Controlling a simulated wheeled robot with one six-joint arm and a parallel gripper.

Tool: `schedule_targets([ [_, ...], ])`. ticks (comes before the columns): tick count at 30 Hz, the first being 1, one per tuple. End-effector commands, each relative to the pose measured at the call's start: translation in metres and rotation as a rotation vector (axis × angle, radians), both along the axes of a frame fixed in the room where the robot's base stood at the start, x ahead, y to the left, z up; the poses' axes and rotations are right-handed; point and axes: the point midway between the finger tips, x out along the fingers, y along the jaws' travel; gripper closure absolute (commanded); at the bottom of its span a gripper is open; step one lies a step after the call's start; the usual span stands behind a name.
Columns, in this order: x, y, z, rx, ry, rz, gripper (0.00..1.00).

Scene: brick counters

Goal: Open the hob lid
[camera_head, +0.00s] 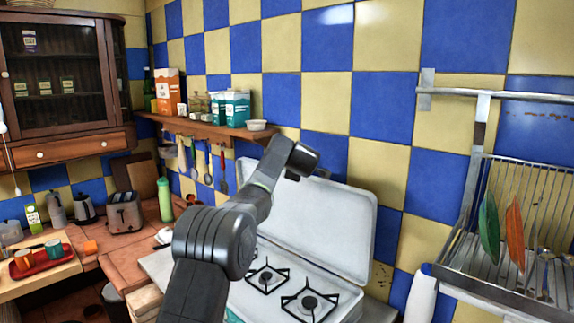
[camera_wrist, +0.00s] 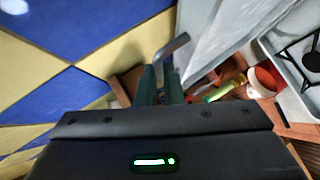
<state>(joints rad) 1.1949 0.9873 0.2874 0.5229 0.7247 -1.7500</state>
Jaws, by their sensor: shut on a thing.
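The white hob lid (camera_head: 335,222) stands raised, tilted back towards the tiled wall, with the hob (camera_head: 250,300) and its black pan supports uncovered below it. My gripper (camera_head: 322,174) is at the lid's upper edge; my own arm hides part of the lid and hob. In the wrist view the dark fingers of my gripper (camera_wrist: 160,85) are shut on a bent grey metal handle (camera_wrist: 174,47) beside the pale lid (camera_wrist: 215,35). The exact contact between the fingers and the handle is partly hidden.
A wooden shelf (camera_head: 205,129) with boxes and hanging utensils is on the wall behind the lid. A metal dish rack (camera_head: 510,210) hangs at right. A toaster (camera_head: 125,212) and a green bottle (camera_head: 165,200) stand on the left counter.

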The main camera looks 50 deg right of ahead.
Motion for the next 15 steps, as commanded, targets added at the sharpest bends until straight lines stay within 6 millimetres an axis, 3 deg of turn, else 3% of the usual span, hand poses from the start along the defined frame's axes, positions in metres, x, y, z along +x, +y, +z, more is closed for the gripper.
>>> schedule_targets([
  [1, 0.0012, 0.0011, 0.0085, -0.011, -0.009, 0.001, 1.00],
  [8, 0.0017, 0.0015, 0.0097, -0.013, -0.010, 0.001, 1.00],
  [12, 0.0018, 0.0015, 0.0090, -0.012, -0.008, 0.002, 0.71],
  [15, 0.0014, 0.0012, 0.0069, -0.009, -0.007, 0.001, 0.71],
])
